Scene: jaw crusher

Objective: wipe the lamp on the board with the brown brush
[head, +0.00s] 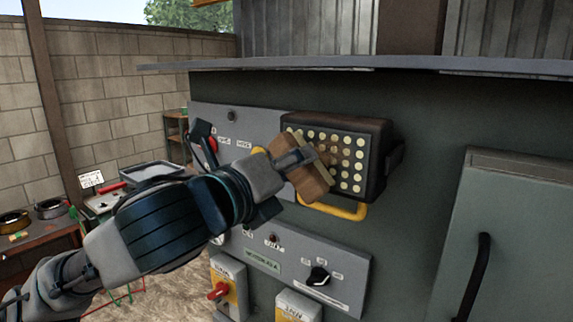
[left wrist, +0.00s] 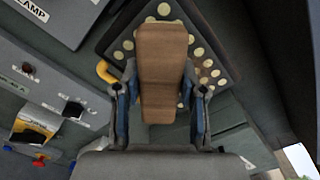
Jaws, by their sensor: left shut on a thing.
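The lamp (head: 345,165) is a dark box with a face of several round cream dots, fixed to the grey-green machine wall. It also shows in the left wrist view (left wrist: 206,62), with some brownish marks among its dots. My left gripper (head: 297,160) is shut on the brown brush (head: 308,182). The brush (left wrist: 162,70) lies in front of the left part of the lamp face and covers some dots. Whether it touches the face I cannot tell. My right gripper is not in view.
A yellow handle (head: 345,211) sticks out below the lamp. A grey control panel (head: 300,268) with a black knob is lower down. A cabinet door (head: 500,240) with a black handle is at right. A cluttered table (head: 40,240) stands at far left.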

